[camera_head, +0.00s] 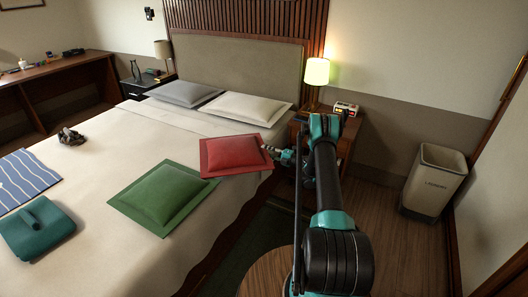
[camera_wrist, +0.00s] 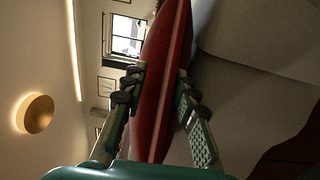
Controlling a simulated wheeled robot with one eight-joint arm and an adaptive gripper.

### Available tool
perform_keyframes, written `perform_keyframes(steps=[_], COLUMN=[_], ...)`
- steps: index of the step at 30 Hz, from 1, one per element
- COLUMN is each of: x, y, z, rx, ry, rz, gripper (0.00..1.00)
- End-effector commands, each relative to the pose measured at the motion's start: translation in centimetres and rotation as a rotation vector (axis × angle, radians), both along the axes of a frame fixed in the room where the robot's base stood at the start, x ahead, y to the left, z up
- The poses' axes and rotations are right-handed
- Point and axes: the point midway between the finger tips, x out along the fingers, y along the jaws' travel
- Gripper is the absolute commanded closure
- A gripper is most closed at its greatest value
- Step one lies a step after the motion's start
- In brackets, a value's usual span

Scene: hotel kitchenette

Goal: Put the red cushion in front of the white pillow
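The red cushion (camera_head: 235,154) is at the right side of the bed, in front of the white pillow (camera_head: 246,107) with a strip of sheet between them in the picture. My gripper (camera_head: 268,149) is at the cushion's right edge. In the wrist view my gripper (camera_wrist: 161,74) has one finger on each side of the red cushion (camera_wrist: 160,95), pinching its edge. I cannot tell whether the cushion rests on the bed or is slightly lifted. The white pillow lies at the head of the bed, right of a grey pillow (camera_head: 185,93).
A green cushion (camera_head: 160,198) lies nearer on the bed (camera_head: 95,262). A teal folded item (camera_head: 38,228), a blue striped cloth (camera_head: 22,178) and a small dark object (camera_head: 71,137) lie at left. A lit lamp (camera_head: 316,72) stands on the right nightstand, close to my arm.

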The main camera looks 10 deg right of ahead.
Motion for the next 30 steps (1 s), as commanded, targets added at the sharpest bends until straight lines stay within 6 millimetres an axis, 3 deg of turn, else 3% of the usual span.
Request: perform_keyframes(steps=[12, 20, 23, 26, 30], x=[-4.7, -5.7, -4.6, -2.8, -0.6], y=[-6.7, -8.3, -8.5, -8.9, -10.1], z=[-0.1, 0.6, 3.4, 8.5, 16.8], rx=[0.001, 0.008, 0.041, 0.104, 0.223], ry=[-0.001, -0.003, -0.014, -0.028, -0.035], rz=[-0.002, -0.011, -0.057, -0.144, -0.304], gripper=[0.71, 0.71, 0.71, 0.71, 0.71])
